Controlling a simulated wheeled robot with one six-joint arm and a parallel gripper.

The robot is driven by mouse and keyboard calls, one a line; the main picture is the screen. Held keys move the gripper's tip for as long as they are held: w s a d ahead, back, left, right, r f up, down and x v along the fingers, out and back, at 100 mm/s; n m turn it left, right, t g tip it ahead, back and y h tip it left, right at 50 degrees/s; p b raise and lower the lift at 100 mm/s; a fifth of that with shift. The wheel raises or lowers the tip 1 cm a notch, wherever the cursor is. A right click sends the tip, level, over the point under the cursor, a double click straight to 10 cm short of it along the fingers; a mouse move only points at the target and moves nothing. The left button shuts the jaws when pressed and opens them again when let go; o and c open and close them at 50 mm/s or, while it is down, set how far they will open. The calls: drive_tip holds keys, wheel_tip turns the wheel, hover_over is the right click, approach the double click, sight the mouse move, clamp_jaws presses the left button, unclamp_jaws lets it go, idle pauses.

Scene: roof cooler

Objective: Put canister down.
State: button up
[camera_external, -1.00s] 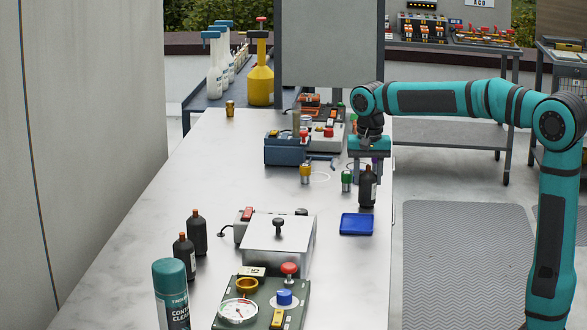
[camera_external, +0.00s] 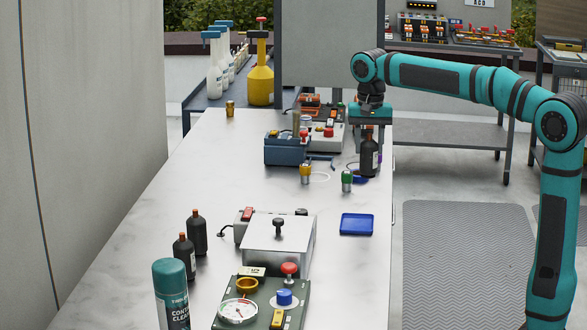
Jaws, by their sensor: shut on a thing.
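The thing in my gripper (camera_external: 369,138) is a black bottle-shaped canister (camera_external: 369,159) with a pale label, near the right edge of the long white table (camera_external: 150,240). My gripper points down with its fingers on either side of the canister's neck, shut on it. The canister looks upright. From this one angle I cannot tell whether its base touches the table. A round blue thing (camera_external: 360,180) shows just below it, partly hidden.
A green-topped cylinder (camera_external: 347,181) and a yellow-topped cylinder (camera_external: 305,174) stand to the left. A blue tray (camera_external: 356,224) lies nearer the camera. Instrument boxes (camera_external: 285,150) stand behind left. Two dark bottles (camera_external: 197,232) stand nearer left.

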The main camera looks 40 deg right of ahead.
drive_tip(key=shift+r, duration=0.6)
drive_tip(key=shift+w+a+r, duration=0.1)
drive_tip(key=shift+w+a, duration=0.15)
drive_tip(key=shift+a, duration=0.05)
drive_tip(key=w+a+r, duration=0.1)
drive_tip(key=w+a, duration=0.4)
drive_tip(key=a, duration=0.4)
drive_tip(key=w+a+r, duration=0.1)
drive_tip(key=w+a, duration=0.5)
drive_tip(key=a, duration=0.4)
drive_tip(key=w+a+f, duration=0.1)
drive_tip(key=a, duration=0.9)
drive_tip(key=w+a+f, duration=0.2)
drive_tip(key=a, duration=0.8)
drive_tip(key=shift+s+f, duration=0.15)
drive_tip(key=shift+f, duration=4.35)
drive_tip(key=shift+f, duration=0.1)
drive_tip(key=o, duration=1.2)
drive_tip(key=shift+c, duration=0.2)
